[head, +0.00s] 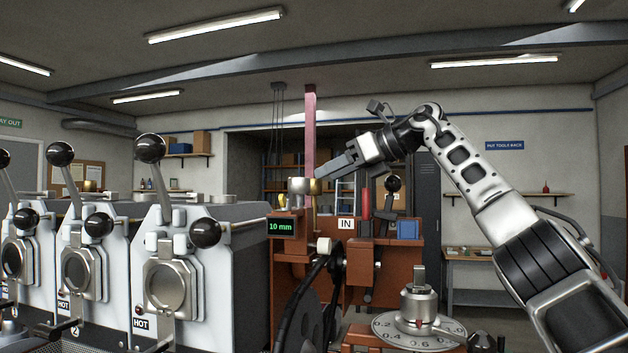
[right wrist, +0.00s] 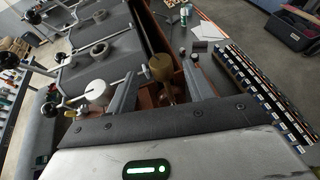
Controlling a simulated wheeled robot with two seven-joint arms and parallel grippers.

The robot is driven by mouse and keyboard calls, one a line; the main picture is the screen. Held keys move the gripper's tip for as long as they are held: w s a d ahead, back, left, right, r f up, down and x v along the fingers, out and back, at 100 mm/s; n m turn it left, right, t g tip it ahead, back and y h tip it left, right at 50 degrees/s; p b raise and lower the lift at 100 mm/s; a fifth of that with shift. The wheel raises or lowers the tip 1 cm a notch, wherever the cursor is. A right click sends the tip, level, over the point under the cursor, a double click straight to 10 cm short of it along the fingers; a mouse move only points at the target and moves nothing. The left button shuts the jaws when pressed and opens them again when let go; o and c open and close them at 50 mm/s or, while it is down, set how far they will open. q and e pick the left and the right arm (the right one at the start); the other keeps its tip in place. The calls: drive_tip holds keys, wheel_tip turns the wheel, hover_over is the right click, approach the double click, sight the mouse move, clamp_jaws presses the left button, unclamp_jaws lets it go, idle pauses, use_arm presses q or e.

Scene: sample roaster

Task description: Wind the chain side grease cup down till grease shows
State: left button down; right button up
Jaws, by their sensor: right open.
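A brass grease cup (head: 312,186) stands above the rust-red frame, over the chain and wheel (head: 305,312), in the head view. My right gripper (head: 328,172) reaches it from the upper right, with its fingers close to the cup. In the right wrist view the round brass cap of the cup (right wrist: 160,67) lies between the two spread fingers of my right gripper (right wrist: 163,82). The gripper is open; a gap shows on both sides of the cap. I cannot tell whether either finger touches it. No grease can be made out. My left gripper is out of view.
A green 10 mm display (head: 281,228) is below the cup. Roaster units with black ball levers (head: 150,149) and HOT labels stand to the left. A round numbered dial (head: 420,330) is at lower right. A white knob (right wrist: 96,90) sits beside one finger.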

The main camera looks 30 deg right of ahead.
sight(314, 181)
drive_tip(key=x, duration=0.4)
drive_tip(key=shift+w+a+p, duration=0.1)
drive_tip(key=shift+w+p, duration=0.05)
drive_tip(key=shift+p, duration=0.2)
drive_tip(key=shift+w+a+f, duration=0.2)
drive_tip(key=shift+w+f, duration=0.05)
drive_tip(key=shift+w, duration=0.2)
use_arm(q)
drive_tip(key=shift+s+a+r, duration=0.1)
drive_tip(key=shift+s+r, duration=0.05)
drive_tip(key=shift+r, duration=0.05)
use_arm(e)
drive_tip(key=c, duration=1)
drive_tip(key=shift+o, duration=0.2)
drive_tip(key=shift+s+f+m+h+b, duration=0.1)
drive_tip(key=shift+f+m+h+b, duration=0.2)
drive_tip(key=shift+m+h+b, duration=0.5)
drive_tip(key=shift+t+h+b, duration=0.3)
drive_tip(key=shift+t+b, duration=0.1)
drive_tip(key=shift+b, duration=0.15)
drive_tip(key=shift+r+m+h+b, duration=0.2)
drive_tip(key=shift+m+h+b, duration=0.1)
drive_tip(key=shift+m+h, duration=0.35)
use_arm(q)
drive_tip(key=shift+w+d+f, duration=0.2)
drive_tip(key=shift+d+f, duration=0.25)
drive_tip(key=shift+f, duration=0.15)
